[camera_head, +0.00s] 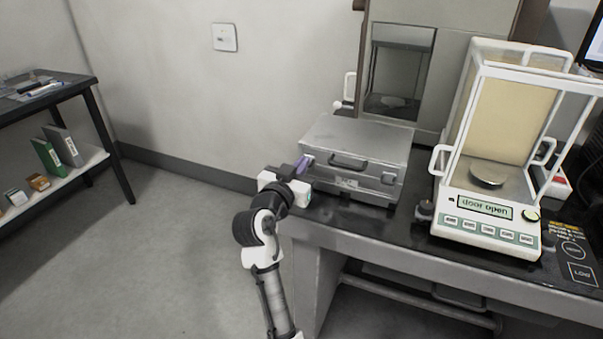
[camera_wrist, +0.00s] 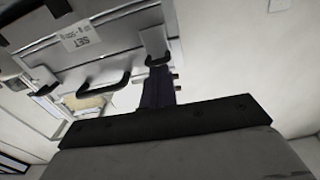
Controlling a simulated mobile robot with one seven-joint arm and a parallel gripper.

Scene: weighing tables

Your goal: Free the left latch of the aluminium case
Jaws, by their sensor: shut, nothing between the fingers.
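The aluminium case (camera_head: 372,136) lies closed on the bench, its handle (camera_head: 348,161) and front face towards me. My gripper (camera_head: 305,162) is shut and empty at the case's front left corner, with its purple fingers close to the left latch area and covering it in the head view. In the wrist view the case (camera_wrist: 112,50) appears upside down, and the left latch (camera_wrist: 153,44) is just beyond my dark fingertips (camera_wrist: 159,72). I cannot tell if they touch, nor whether the latch is fastened. The right latch (camera_head: 388,178) is in plain view.
A balance (camera_head: 484,218) reading "door open" stands right of the case. A grey cabinet (camera_head: 445,70) stands behind the case. The bench's front edge (camera_head: 400,250) runs below. A dark shelf table (camera_head: 60,88) is at far left, with clear floor between.

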